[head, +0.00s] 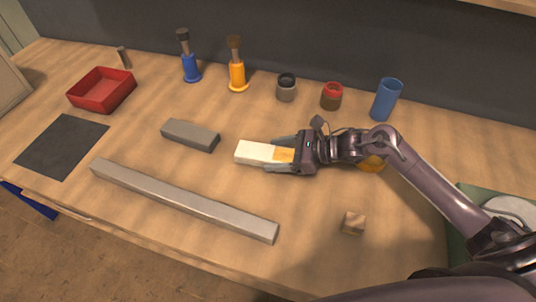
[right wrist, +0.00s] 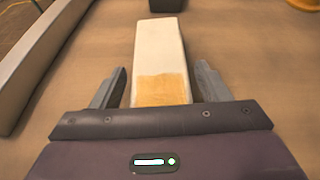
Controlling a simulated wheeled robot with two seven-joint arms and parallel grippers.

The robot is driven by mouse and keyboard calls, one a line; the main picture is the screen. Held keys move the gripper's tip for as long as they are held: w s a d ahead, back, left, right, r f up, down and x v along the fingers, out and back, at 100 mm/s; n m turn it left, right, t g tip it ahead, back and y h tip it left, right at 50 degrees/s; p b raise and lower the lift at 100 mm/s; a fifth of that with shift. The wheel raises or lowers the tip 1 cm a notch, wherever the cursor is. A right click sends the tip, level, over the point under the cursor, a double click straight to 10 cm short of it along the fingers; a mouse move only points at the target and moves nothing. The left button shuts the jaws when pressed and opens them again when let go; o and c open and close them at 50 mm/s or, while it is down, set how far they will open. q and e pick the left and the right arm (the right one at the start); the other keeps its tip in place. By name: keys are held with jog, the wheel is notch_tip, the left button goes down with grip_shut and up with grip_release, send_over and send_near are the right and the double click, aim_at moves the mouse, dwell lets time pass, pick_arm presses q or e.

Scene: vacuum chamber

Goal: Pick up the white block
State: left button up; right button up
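The white block (head: 256,151) lies on the wooden table near the middle, with a yellow-orange patch at its right end. It also shows in the right wrist view (right wrist: 160,52), with the patch at the near end. My right gripper (head: 281,154) is at the block's right end. Its two fingers are apart, one on each side of the block, and in the right wrist view (right wrist: 156,85) a gap shows between the block and each finger. My left gripper is not in view.
A long grey bar (head: 180,198) lies in front and a dark grey block (head: 190,134) lies to the left. A small wooden cube (head: 353,223) is at front right. A red tray (head: 102,90), black mat (head: 62,145), brushes, jars and a blue cup (head: 386,99) stand around.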

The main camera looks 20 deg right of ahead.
jog(key=c, duration=1)
jog(key=shift+r, duration=0.1)
jog(key=shift+r, duration=0.1)
